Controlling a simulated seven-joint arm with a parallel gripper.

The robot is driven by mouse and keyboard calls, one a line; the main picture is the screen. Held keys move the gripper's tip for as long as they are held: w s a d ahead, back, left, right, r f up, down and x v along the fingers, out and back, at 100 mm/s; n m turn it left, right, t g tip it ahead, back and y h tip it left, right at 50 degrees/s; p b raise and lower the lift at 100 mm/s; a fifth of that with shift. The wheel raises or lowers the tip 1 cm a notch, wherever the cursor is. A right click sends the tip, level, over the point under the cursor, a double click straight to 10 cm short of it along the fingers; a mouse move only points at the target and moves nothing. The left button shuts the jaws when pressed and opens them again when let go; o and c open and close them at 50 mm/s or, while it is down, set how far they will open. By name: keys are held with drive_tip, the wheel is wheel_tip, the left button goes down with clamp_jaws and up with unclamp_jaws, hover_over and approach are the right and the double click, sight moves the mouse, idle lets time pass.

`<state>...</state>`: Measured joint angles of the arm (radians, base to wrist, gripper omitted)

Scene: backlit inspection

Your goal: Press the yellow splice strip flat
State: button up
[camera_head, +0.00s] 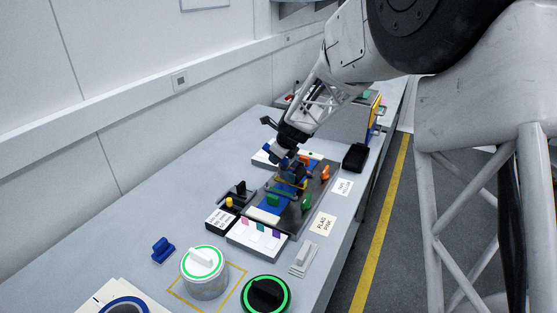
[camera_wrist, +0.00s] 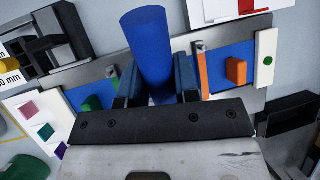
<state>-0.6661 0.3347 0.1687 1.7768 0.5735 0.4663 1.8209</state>
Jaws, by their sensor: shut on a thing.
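My gripper (camera_wrist: 158,88) is shut on a blue cylinder (camera_wrist: 150,42), a roller by its look, which stands up between the two fingers in the wrist view. In the head view my gripper (camera_head: 284,156) is low over the dark board (camera_head: 317,193) on the bench. A thin yellow strip (camera_head: 290,184) shows just below the gripper there, partly covered. The wrist view does not show the strip. I cannot tell whether the roller touches it.
Green clamps (camera_head: 307,202) and orange clamps (camera_head: 325,173) stand on the board. A black bin (camera_head: 355,157) is to its right. A white card with colour swatches (camera_head: 257,238), a grey round tin (camera_head: 204,275) and a green-ringed black disc (camera_head: 266,295) are nearer. The left bench surface is mostly clear.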

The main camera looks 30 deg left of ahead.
drive_tip(key=shift+a+r, duration=0.25)
drive_tip(key=shift+r, duration=0.75)
drive_tip(key=shift+a+r, duration=0.25)
drive_tip(key=shift+r, duration=0.75)
drive_tip(key=shift+a+r, duration=0.25)
drive_tip(key=shift+r, duration=0.75)
